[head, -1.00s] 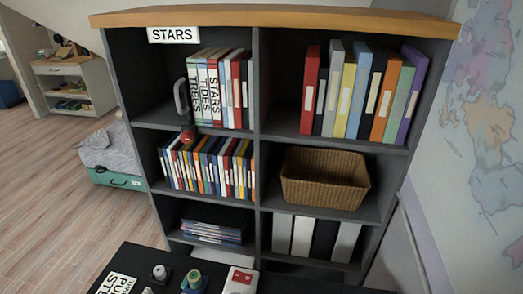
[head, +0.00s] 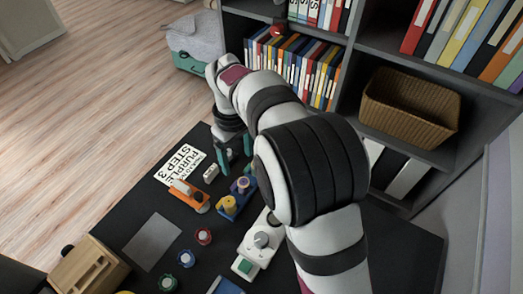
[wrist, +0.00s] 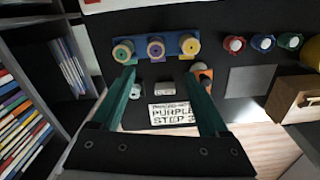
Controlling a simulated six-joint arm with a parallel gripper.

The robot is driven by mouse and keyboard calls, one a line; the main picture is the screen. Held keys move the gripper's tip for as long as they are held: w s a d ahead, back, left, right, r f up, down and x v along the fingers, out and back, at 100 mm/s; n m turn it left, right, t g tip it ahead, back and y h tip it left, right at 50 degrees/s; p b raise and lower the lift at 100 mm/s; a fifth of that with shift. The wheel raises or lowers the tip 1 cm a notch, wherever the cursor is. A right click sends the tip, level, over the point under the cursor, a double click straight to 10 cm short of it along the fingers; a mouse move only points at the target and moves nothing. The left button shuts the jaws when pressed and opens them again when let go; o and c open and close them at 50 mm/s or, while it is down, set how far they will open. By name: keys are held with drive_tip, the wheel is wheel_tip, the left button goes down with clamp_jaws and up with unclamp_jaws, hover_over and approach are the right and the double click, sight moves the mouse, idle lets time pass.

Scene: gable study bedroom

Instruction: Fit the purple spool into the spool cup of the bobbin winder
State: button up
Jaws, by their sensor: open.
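The purple spool (wrist: 155,48) stands in the middle of a blue rack (wrist: 173,44), between a green-centred spool (wrist: 123,52) and a yellow-centred spool (wrist: 190,45). In the head view the purple spool (head: 243,184) is partly visible behind the yellow one. My gripper (wrist: 160,76) is open and empty, with its green fingers apart and the purple spool beyond them. In the head view my gripper (head: 235,153) is beyond the rack. A white device with a round dial (head: 262,239) and an orange device (head: 188,195) stand nearby; I cannot tell which is the bobbin winder or see its cup.
A card reading PURPLE STEP 3 (head: 182,165), a grey mat (head: 152,242), red (head: 203,236) and blue (head: 186,258) round pieces and a wooden box (head: 90,268) are on the dark table. The bookshelf (head: 385,45) rises behind. My arm hides part of the table's right side.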

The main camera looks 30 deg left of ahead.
sight(244, 182)
drive_tip(key=f, duration=1.3)
drive_tip(key=shift+w+d, duration=0.3)
drive_tip(key=shift+w, duration=0.1)
clamp_jaws()
